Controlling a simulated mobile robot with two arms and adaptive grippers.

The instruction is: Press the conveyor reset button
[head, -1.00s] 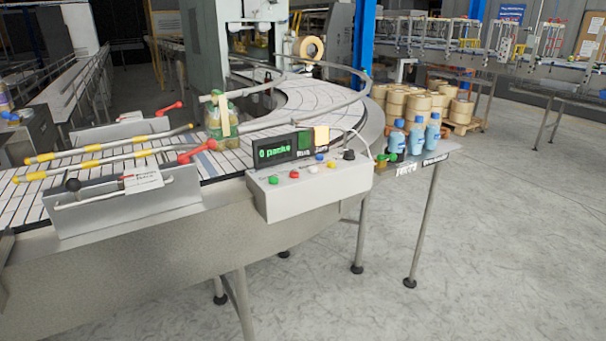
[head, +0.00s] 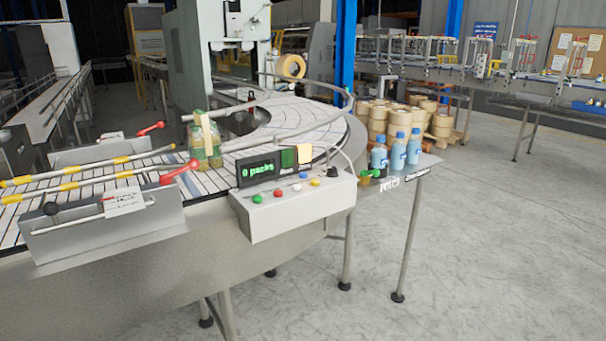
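A light grey control box (head: 295,212) is fixed to the near side of the conveyor (head: 306,125). Its sloped top carries a green button (head: 257,198), a red button (head: 278,194), a white button (head: 297,187), a yellow button (head: 315,183) and a blue button (head: 303,175). A black knob (head: 331,171) is at its right end. A display (head: 258,170) behind the buttons reads "0 packs" in green. The button labels are too small to read, so I cannot tell which is the reset. Neither of my grippers is in view.
Wrapped jars (head: 205,145) stand on the conveyor, left of the display. Red-handled levers (head: 178,172) and yellow-striped rails (head: 85,180) are further left. Blue bottles (head: 397,152) stand on a small shelf to the right. The floor (head: 480,260) at the right is clear.

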